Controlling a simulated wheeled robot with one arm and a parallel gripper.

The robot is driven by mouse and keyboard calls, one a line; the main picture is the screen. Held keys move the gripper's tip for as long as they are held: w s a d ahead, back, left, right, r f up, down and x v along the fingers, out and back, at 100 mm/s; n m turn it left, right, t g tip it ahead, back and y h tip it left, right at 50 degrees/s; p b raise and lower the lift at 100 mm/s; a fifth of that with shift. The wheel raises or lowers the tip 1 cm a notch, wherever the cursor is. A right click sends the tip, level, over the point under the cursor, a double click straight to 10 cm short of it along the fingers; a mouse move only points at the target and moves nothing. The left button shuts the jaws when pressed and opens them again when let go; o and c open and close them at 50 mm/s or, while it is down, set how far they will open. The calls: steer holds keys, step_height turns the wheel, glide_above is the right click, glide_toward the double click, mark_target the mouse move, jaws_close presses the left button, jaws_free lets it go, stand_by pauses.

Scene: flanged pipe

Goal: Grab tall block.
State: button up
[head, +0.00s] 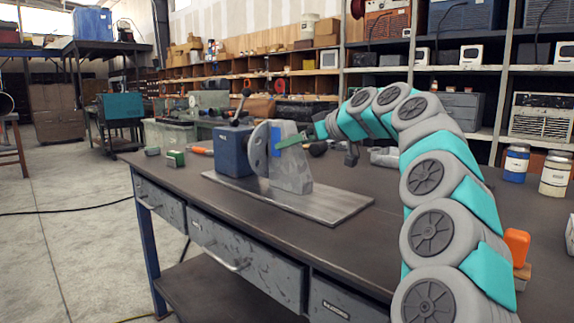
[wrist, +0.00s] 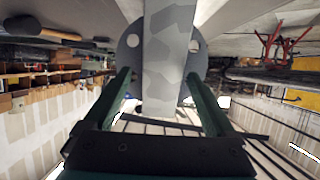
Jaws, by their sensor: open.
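The tall grey block (head: 291,173) stands upright on a flat grey metal plate (head: 335,208) on the workbench. A round grey flange disc (head: 259,148) is on its left side, between it and a blue box (head: 233,152). My gripper (head: 293,141) reaches in from the right at the block's upper part, its green fingers in front of it. In the wrist view, my gripper (wrist: 158,76) is open, with the grey block (wrist: 168,50) running between the fingers and the disc (wrist: 130,48) behind. Contact with the block cannot be told.
The dark workbench (head: 170,178) has drawers in front. Small green blocks (head: 175,159) and an orange-handled tool (head: 201,151) lie at its left. An orange block (head: 516,247) and several cans (head: 516,163) are at the right. Shelves stand behind. The floor at left is open.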

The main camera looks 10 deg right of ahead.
steer(key=shift+x, duration=1.6)
steer(key=shift+s, duration=0.1)
jaws_close()
